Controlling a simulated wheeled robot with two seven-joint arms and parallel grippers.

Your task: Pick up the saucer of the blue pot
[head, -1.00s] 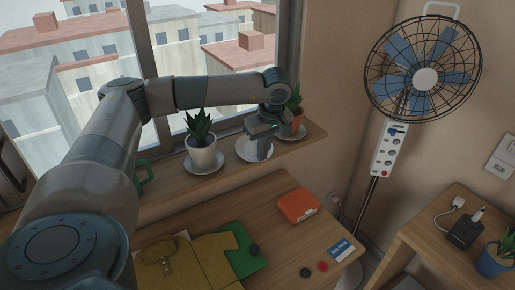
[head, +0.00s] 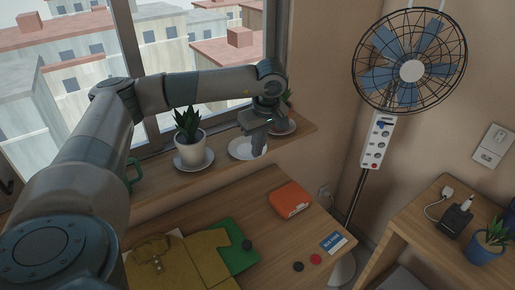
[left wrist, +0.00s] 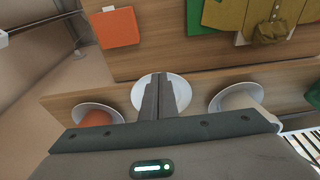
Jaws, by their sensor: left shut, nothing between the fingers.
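A white saucer (head: 238,150) with no pot on it lies on the window sill, between two potted plants; it also shows in the left wrist view (left wrist: 182,92). My left gripper (head: 258,152) is shut and empty, fingers pointing down at the right part of that saucer in the head view. In the left wrist view its fingers (left wrist: 160,77) overlap the saucer's middle; whether they touch it I cannot tell. The blue pot (head: 485,250) with a green plant stands on the right-hand table, and no saucer shows under it. My right gripper is out of view.
A white pot (head: 190,152) on a saucer stands left of the empty saucer, an orange pot (left wrist: 97,119) on a saucer on its other side. The desk below holds an orange box (head: 290,200), folded clothes (head: 165,265) and small discs. A fan (head: 411,70) stands right.

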